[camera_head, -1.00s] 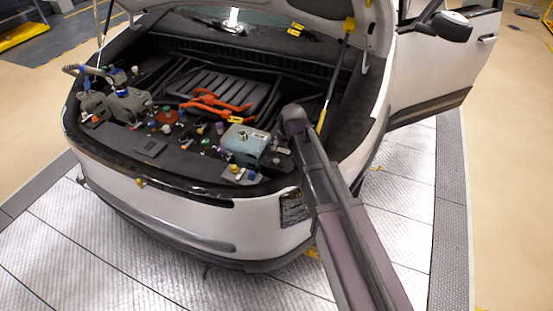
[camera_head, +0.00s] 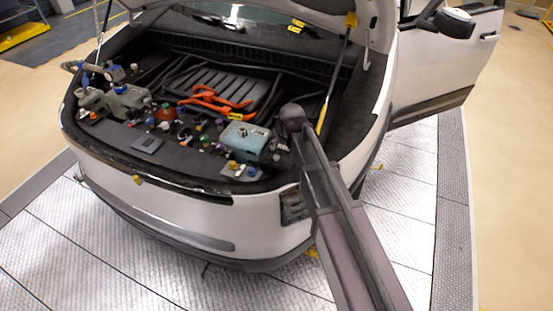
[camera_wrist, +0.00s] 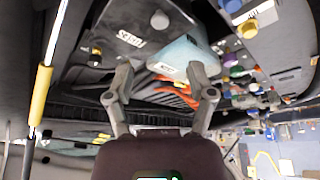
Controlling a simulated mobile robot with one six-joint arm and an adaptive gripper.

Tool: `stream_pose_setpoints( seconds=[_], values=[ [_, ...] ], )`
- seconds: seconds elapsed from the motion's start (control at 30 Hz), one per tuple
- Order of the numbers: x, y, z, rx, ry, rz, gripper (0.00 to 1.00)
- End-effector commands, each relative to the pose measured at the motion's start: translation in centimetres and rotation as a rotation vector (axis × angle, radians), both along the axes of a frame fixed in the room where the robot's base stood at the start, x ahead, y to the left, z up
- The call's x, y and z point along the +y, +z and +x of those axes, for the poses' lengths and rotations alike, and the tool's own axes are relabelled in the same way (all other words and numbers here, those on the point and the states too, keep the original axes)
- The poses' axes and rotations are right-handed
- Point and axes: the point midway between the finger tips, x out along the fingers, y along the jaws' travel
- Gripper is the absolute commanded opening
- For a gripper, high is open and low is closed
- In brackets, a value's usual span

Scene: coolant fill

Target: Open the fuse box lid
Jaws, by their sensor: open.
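The fuse box lid (camera_wrist: 120,28) is a dark panel marked FUSES, with a round grey knob (camera_wrist: 160,20), at the upper left of the wrist view. It looks closed. My gripper (camera_wrist: 160,72) is open and empty, its two fingers spread below the lid in the picture. The gap between fingers and lid is hard to judge. A pale teal tank (camera_wrist: 184,54) sits beside the lid, behind the right fingertip. In the head view the tank (camera_head: 245,138) stands left of my arm, and my arm hides my gripper and most of the fuse box.
Orange cables (camera_head: 213,98) and several coloured caps lie left of the tank. A strut with a yellow sleeve (camera_wrist: 40,95) stands close on the left in the wrist view. The raised hood and the bay's right wall bound the space.

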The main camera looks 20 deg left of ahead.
Motion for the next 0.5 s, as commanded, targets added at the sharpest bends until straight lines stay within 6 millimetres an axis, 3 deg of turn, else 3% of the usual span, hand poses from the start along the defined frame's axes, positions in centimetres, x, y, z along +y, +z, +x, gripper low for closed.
stream_pose_setpoints(
  seconds=[0.5],
  values=[
    [1.1, -4.4, 1.4, 0.0, -0.001, 0.0, 0.7]
  ],
)
